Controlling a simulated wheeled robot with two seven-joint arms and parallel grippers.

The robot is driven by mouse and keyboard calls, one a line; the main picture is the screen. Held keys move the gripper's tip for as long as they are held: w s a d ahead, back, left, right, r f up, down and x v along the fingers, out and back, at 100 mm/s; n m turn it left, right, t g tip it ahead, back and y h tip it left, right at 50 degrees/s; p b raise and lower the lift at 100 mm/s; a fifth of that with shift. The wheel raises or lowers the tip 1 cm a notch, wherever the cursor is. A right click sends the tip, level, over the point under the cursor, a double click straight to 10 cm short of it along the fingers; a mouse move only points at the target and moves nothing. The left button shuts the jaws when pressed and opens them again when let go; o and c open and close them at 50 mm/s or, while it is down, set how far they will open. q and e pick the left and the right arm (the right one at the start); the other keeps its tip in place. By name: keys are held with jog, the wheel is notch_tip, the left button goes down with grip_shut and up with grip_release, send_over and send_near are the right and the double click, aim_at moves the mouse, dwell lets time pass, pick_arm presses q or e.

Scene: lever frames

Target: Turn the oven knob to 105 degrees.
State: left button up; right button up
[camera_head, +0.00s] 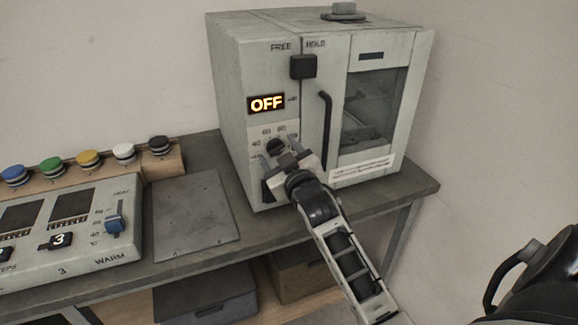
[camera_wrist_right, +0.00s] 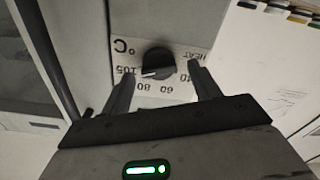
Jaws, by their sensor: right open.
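The pale grey oven (camera_head: 230,60) stands on the bench, its display (camera_head: 266,103) reading OFF. Its dark round oven knob (camera_head: 277,146) is low on the front, partly hidden by my right gripper in the head view. In the right wrist view the knob (camera_wrist_right: 158,62) appears upside down, with a white mark on its lower left side, on the side of the printed 105 and 80. My right gripper (camera_head: 281,155) is open in front of the knob. Its fingertips (camera_wrist_right: 160,72) are on either side of the knob; I cannot tell whether they touch it. My left gripper is not in view.
A black slider (camera_head: 303,67) between FREE and HOLD and a black door handle (camera_head: 325,130) are on the oven front. A flat metal plate (camera_head: 195,215), a control panel (camera_head: 75,250) and several coloured buttons (camera_head: 88,158) are to the left. A wall stands behind.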

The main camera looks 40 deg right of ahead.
pick_arm(q)
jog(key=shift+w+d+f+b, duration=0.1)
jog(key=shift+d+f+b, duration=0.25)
jog(key=shift+b, duration=0.75)
pick_arm(e)
jog(key=v, duration=1.5)
jog(key=shift+s+a, duration=0.2)
jog(key=shift+s, duration=0.1)
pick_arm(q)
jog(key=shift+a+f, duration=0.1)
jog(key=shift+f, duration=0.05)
pick_arm(e)
jog(key=s+a+f+g+y, duration=0.2)
jog(key=a+f, duration=0.3)
jog(key=f, duration=0.3)
jog(key=s+a+f+g+y, duration=0.2)
jog(key=s+a+f, duration=0.3)
jog(key=f, duration=0.4)
jog(key=s+a+f+n+g+y, duration=0.1)
jog(key=s+a+f+g+y, duration=0.1)
jog(key=a+f, duration=0.3)
notch_tip(320, 180, down, 4)
jog(key=shift+s+a+r+g+y, duration=0.2)
jog(key=shift+s+g+y, duration=0.1)
jog(key=shift+s+g, duration=0.55)
